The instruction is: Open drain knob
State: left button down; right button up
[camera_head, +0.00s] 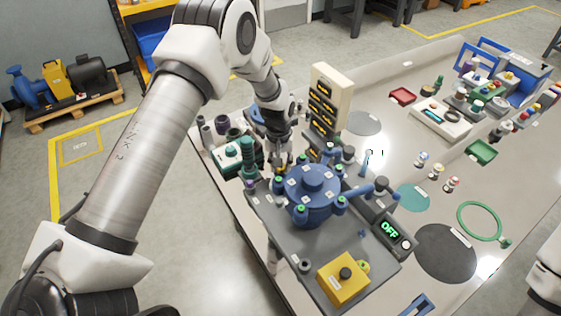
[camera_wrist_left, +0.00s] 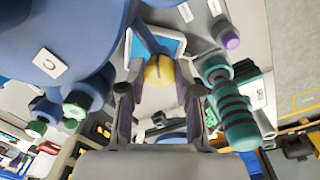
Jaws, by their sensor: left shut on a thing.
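A round yellow knob (camera_wrist_left: 158,72) with a dark slot shows in the left wrist view, between the two fingers of my left gripper (camera_wrist_left: 159,88). The gripper is shut on this knob, which I take for the drain knob. In the head view my left gripper (camera_head: 281,163) points down behind the blue flanged vessel (camera_head: 311,190) on the dark test plate (camera_head: 275,225). The knob is hidden there by the gripper and the vessel. My right gripper is out of view.
A green-ringed cylinder (camera_wrist_left: 233,110) stands close beside the right finger in the wrist view. A tall beige panel (camera_head: 331,97) stands behind the vessel. A display reading OFF (camera_head: 389,229) and a yellow box (camera_head: 343,280) with a black button are on the near side.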

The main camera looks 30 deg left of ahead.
pick_arm(q)
jog(key=n+p, duration=0.1)
jog(key=n, duration=0.4)
jog(key=shift+s+f, duration=0.1)
jog(key=shift+n, duration=0.3)
jog(key=c, duration=0.8)
grip_release()
notch_tip(320, 180, up, 12)
jog(key=shift+a+f, duration=0.1)
